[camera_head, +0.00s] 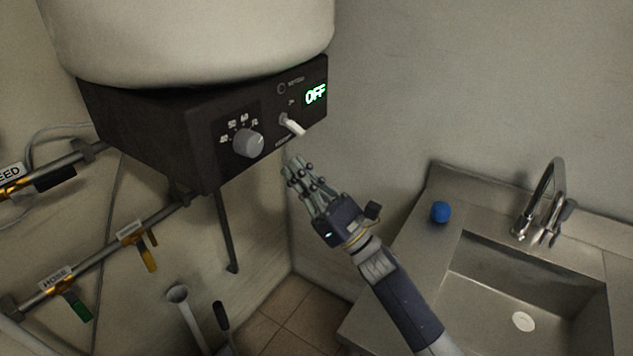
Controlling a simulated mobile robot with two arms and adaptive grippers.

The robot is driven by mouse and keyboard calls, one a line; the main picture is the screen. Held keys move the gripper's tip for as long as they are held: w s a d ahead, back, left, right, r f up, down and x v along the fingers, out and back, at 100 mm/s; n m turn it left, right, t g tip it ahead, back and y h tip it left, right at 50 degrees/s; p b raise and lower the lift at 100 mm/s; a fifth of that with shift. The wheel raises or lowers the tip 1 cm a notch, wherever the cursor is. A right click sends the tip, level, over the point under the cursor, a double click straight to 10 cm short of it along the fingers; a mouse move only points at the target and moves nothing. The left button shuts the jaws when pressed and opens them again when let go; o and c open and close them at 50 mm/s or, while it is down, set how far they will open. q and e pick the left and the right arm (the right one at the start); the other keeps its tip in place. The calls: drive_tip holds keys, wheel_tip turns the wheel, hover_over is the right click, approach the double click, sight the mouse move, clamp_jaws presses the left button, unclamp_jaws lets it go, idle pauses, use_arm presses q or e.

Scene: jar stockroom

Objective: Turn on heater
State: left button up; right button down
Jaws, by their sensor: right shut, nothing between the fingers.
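The heater is a large pale tank (190,40) on a black control box (160,125) mounted at the upper left. Its display (315,94) reads OFF in green. A white toggle switch (294,126) sticks out of the front panel below the display, tilted down to the right. A round grey knob (248,143) with a numbered scale sits to its left. My right gripper (298,167) is shut and empty, just below the switch in the picture, with its fingertips pointing up toward the panel. It appears apart from the switch. My left gripper is not in view.
A metal sink (460,255) with a faucet (543,200) stands at the right, with a blue ball (440,211) on its rim. Pipes with a yellow valve handle (149,258) and a green one (79,306) run along the left wall. Open space lies around the gripper.

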sight(283, 141)
wheel_tip(283, 141, up, 4)
drive_tip(key=shift+f+p, duration=0.15)
drive_tip(key=shift+p, duration=1.05)
drive_tip(key=shift+s+d+r+p, duration=0.25)
drive_tip(key=shift+d+r+p, duration=0.1)
drive_tip(key=shift+r, duration=0.1)
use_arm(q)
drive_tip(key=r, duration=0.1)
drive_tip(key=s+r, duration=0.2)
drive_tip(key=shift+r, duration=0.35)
use_arm(e)
drive_tip(key=shift+a, duration=0.1)
use_arm(q)
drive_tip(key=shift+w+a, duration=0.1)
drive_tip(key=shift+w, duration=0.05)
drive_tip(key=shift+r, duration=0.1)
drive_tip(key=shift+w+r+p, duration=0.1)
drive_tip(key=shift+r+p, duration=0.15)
drive_tip(key=shift+p, duration=0.05)
use_arm(e)
drive_tip(key=shift+s+h, duration=0.1)
drive_tip(key=shift+h, duration=0.3)
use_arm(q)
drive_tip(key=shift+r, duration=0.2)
use_arm(e)
drive_tip(key=shift+s+d+r+g, duration=0.1)
drive_tip(key=shift+d+r+g, duration=0.1)
drive_tip(key=shift+d+g, duration=0.15)
